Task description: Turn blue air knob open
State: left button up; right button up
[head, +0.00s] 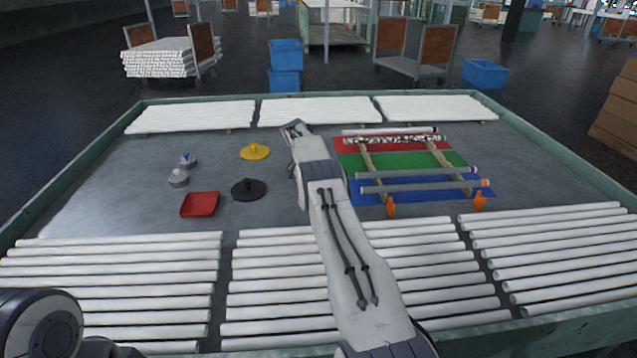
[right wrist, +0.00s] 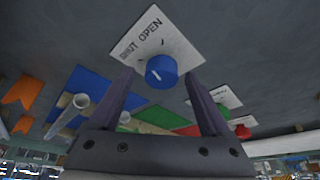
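The blue air knob (right wrist: 161,71) sits on a white plate (right wrist: 155,38) marked SHUT and OPEN in the right wrist view. A short pale line shows on its face. My right gripper (right wrist: 160,78) is open, with a dark finger on each side of the knob and visible gaps between. I cannot tell how far the fingertips are from it in depth. In the head view my right arm reaches over the table and its gripper end (head: 293,128) is far off; the knob cannot be made out there. My left gripper is out of frame.
Two more plates, with a green knob (right wrist: 224,111) and a red knob (right wrist: 242,131), are close to the right finger. The table holds white tubes (head: 115,290), a red tray (head: 200,204), a black disc (head: 248,189) and a yellow disc (head: 255,153).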

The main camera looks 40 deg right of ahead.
jog(key=v, duration=1)
jog(key=shift+r+b, duration=0.15)
jog(key=shift+b, duration=0.25)
jog(key=shift+s+a, duration=0.1)
jog(key=s+d+n+t+y+p, duration=0.2)
jog(key=s+d+n+t+y, duration=0.15)
jog(key=n, duration=0.95)
jog(key=p+x, duration=0.1)
jog(key=x, duration=0.9)
jog(key=shift+w, duration=0.1)
